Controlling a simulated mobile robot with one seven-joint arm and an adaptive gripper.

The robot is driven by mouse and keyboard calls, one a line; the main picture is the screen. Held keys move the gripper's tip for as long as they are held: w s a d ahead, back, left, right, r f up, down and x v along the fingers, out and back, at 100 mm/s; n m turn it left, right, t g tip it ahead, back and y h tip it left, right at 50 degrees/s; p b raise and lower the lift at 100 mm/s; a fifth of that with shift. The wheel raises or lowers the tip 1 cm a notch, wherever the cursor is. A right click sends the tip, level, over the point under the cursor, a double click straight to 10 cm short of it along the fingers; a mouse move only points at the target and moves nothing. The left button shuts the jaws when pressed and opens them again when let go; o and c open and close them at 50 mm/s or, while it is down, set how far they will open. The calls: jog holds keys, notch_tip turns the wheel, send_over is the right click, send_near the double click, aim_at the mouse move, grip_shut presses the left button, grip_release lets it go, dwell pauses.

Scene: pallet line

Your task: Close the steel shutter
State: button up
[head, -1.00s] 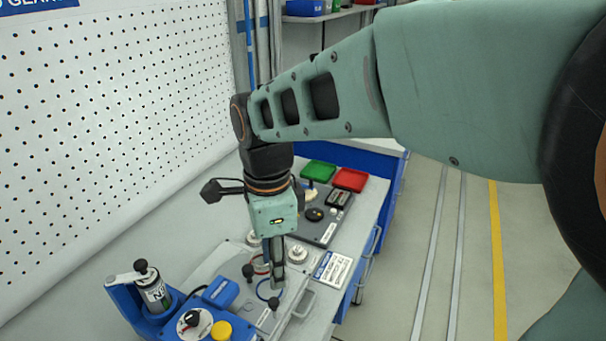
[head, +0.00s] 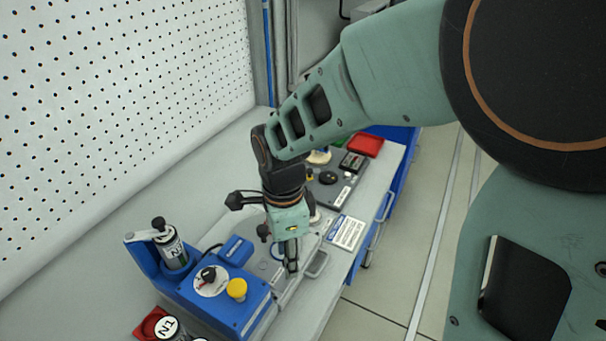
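A flat grey metal unit with a bar handle (head: 317,265) lies on the bench just right of the blue control box (head: 235,302). It seems to be where the steel shutter is, but I cannot clearly make out the shutter or how far it is open. My gripper (head: 291,266) points down over this unit, just left of the handle. Its fingers look close together from this side. I cannot tell whether they are apart or touch anything. A black knob (head: 263,232) shows behind the gripper; the gripper hides part of the unit.
The box carries a white dial (head: 211,280) and a yellow knob (head: 237,289). A grey canister (head: 172,250) stands in a blue holder at left. A label plate (head: 347,232), dark panel (head: 330,188) and red tray (head: 366,146) lie beyond. A pegboard (head: 120,80) borders the left.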

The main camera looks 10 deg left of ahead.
jog(key=shift+f, duration=0.1)
grip_shut()
jog(key=shift+a, duration=0.1)
dwell(0.3)
jog(key=b, duration=0.1)
send_over(265, 264)
jog(key=shift+s+d, duration=0.15)
jog(key=shift+d, duration=0.25)
jog(key=shift+a, duration=0.35)
grip_release()
jog(key=shift+w+a, duration=0.1)
jog(key=shift+w, duration=0.1)
